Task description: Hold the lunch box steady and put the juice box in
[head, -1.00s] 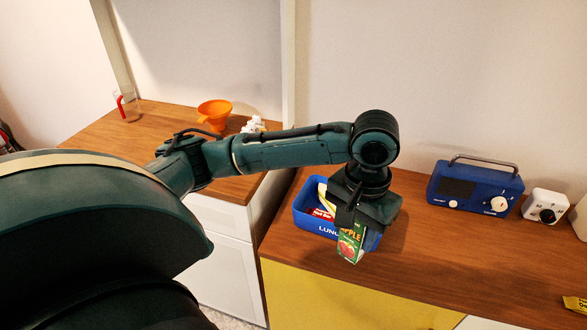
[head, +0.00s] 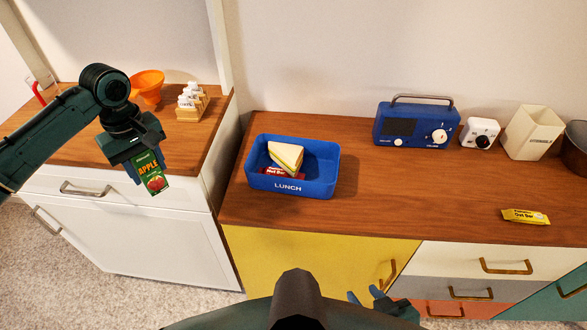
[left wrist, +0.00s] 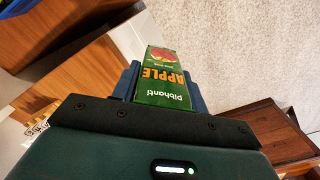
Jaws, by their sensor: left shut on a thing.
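The green apple juice box (head: 152,179) is held by my left gripper (head: 143,165), which is shut on it. It hangs in the air in front of the white cabinet, left of the lunch box. The left wrist view shows the juice box (left wrist: 162,80) between the fingers. The blue lunch box (head: 252,180) stands open on the wooden counter, with a sandwich (head: 286,157) and a red nut bar (head: 280,173) inside. My right gripper (head: 367,297) is low at the bottom, in front of the drawers. Its blue fingertips are apart, with nothing seen between them.
A blue radio (head: 416,124), a white camera-like item (head: 480,133) and a cream container (head: 532,132) stand along the back. A yellow nut bar (head: 525,216) lies at the right. An orange funnel (head: 147,84) stands on the left counter.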

